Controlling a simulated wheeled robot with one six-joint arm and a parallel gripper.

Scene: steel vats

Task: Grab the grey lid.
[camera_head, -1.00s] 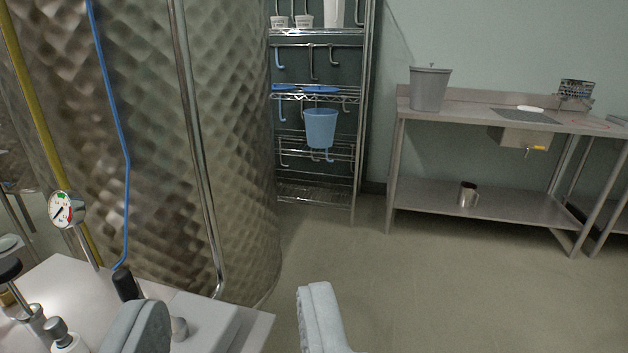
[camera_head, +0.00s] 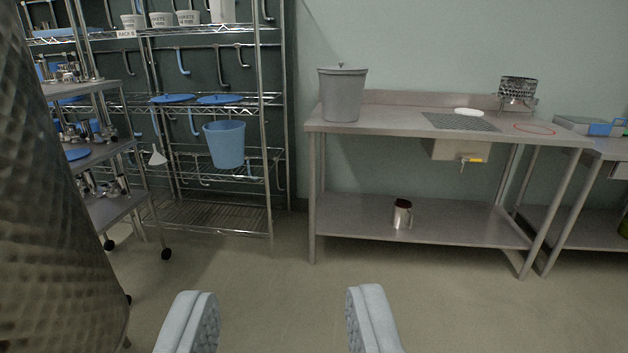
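The bucket stands upright at the left end of a steel table (camera_head: 400,128) against the wall. My gripper (camera_head: 282,325) is at the bottom of the view, its two pale padded fingers wide apart with only floor showing between them. It is well short of the table and apart from the lid.
A wire rack (camera_head: 270,120) with a blue bucket (camera_head: 225,144) stands left of the table. A cart (camera_head: 90,150) and a large steel vat (camera_head: 45,220) are at the left. A metal jug (camera_head: 402,214) stands on the table's lower shelf. The floor ahead is clear.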

